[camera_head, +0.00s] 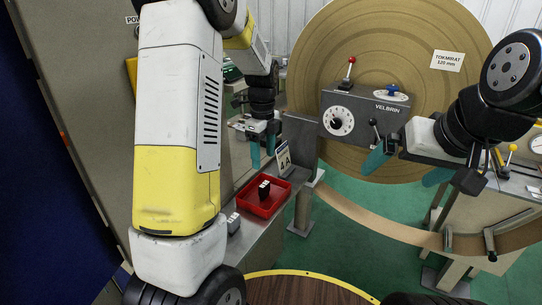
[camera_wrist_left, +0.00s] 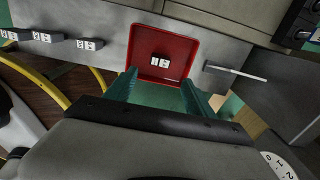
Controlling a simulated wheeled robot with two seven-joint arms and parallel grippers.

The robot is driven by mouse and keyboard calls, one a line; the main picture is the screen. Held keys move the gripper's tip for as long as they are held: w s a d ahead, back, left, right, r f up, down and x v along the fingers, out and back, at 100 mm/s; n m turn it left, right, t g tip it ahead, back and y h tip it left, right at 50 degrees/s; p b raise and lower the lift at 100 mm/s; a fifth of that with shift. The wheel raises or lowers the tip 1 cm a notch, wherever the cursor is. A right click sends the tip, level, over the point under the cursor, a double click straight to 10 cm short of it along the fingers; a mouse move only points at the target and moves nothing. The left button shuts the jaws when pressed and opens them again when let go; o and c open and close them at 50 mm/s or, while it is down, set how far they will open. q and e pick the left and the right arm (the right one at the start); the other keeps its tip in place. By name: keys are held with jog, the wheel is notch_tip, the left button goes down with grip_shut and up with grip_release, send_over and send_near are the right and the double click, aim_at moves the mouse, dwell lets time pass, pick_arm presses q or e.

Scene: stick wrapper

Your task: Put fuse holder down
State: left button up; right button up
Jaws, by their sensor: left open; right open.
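A small dark fuse holder with a white top (camera_head: 264,188) rests in the red tray (camera_head: 246,205) on the grey metal bench. In the left wrist view the same fuse holder (camera_wrist_left: 160,62) shows white faces near the middle of the red tray (camera_wrist_left: 185,36). My left gripper (camera_head: 263,147) is above the tray with its teal fingers apart and nothing between them. In the left wrist view its fingertips (camera_wrist_left: 158,80) are spread at the tray's near side. My right gripper (camera_head: 406,167) is open and empty in front of the grey control box.
A 4A sign (camera_head: 283,160) stands beside the tray. Several more fuse holders (camera_wrist_left: 90,44) stand in a row on the bench, left of the tray in the wrist view. A grey control box (camera_head: 365,112) with levers and a large cardboard-coloured roll (camera_head: 325,60) are behind.

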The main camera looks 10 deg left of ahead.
pick_arm(q)
jog(key=s+r+n+t, duration=0.2)
jog(key=s+r+n, duration=0.3)
jog(key=s+n, duration=0.2)
jog(key=s+d+r+n+t+h, duration=0.1)
jog(key=s+r+n+t, duration=0.1)
jog(key=s+r+n, duration=0.3)
jog(key=s+d+r+n+t+h, duration=0.1)
jog(key=s+r+n+t, duration=0.1)
jog(key=s+r+n, duration=0.3)
jog(key=s+n, duration=0.4)
jog(key=s, duration=0.3)
jog(key=shift+d, duration=0.2)
jog(key=shift+s+a, duration=0.1)
